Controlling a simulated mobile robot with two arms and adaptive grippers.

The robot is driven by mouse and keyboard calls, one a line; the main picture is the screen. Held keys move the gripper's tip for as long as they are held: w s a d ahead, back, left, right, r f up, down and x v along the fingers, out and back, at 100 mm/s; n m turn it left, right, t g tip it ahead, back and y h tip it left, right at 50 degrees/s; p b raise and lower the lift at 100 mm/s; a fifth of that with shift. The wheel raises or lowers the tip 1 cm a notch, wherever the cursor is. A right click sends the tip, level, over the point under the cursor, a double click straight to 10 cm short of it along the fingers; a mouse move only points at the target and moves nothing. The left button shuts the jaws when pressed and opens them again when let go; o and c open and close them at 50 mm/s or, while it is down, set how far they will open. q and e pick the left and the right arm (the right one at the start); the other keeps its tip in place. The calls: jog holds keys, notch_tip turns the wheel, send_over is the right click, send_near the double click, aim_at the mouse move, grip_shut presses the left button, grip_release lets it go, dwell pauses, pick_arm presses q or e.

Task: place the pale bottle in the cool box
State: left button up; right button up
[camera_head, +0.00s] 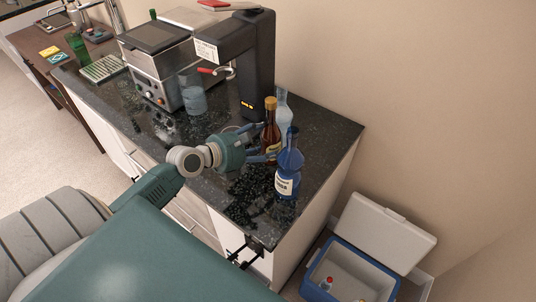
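The pale bottle (284,108) is clear bluish glass and stands upright near the counter's back edge by the wall. The brown bottle (271,134) partly hides it. My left gripper (261,143) is over the counter, its fingers spread apart towards the brown bottle, with nothing visibly held. Whether a finger touches that bottle I cannot tell. The cool box (324,253) is blue and white and stands on the floor at the lower right, its white lid (386,232) open. A small red item and pale items lie inside. My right gripper is not in view.
A blue labelled bottle (288,172) stands close in front of the brown one. A tall black coffee machine (257,62), a steel machine (160,67) and a clear jug (193,95) stand further left.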

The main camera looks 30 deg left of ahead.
pick_arm(q)
jog(key=shift+s+a+f, duration=0.1)
jog(key=shift+s+f, duration=0.05)
jog(key=shift+f, duration=0.35)
jog(key=shift+f+b, duration=0.55)
jog(key=shift+f, duration=1.35)
jog(key=shift+f, duration=0.15)
jog(key=o, duration=1.4)
jog(key=shift+f, duration=0.1)
jog(key=shift+c, duration=0.2)
